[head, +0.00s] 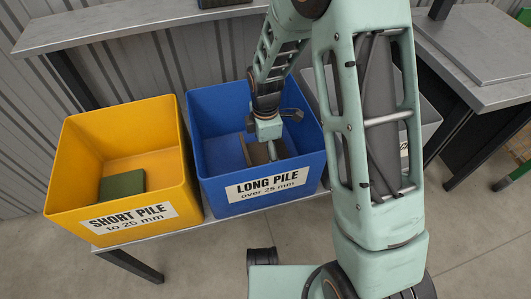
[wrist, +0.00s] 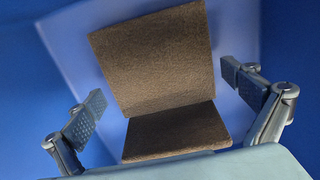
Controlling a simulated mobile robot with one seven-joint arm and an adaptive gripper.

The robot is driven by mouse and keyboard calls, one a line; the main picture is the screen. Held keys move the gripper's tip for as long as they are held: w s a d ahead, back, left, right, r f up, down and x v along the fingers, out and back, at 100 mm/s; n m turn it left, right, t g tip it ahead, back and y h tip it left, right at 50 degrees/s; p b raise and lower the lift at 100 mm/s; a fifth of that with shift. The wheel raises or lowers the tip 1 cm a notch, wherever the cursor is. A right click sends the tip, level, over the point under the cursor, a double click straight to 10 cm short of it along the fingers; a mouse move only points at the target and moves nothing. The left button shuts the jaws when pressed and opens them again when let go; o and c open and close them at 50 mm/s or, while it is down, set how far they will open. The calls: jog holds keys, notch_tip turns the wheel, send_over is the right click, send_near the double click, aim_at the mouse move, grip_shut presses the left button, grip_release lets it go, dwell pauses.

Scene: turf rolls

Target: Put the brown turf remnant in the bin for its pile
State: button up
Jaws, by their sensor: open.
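The brown turf remnant (wrist: 155,60) is inside the blue bin (head: 205,130), labelled "LONG PILE over 25 mm". In the wrist view it shows two brown faces meeting at an angle; I cannot tell whether it is bent or leaning. In the head view only part of the remnant (head: 254,153) shows, beside my gripper. My gripper (wrist: 166,102) is open, with its fingers apart on either side of the remnant and clear space between each finger and it. In the head view my gripper (head: 270,146) reaches down into the blue bin, its fingers partly hidden.
A yellow bin (head: 75,165), labelled "SHORT PILE to 25 mm", stands left and holds a green piece (head: 122,185). A grey bin (head: 432,120) stands right, mostly behind my arm. A grey shelf (head: 130,22) runs behind. The blue bin's walls surround my gripper.

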aim_at(265, 156)
notch_tip(265, 156, up, 11)
jog(key=p, duration=0.3)
jog(key=shift+r, duration=0.2)
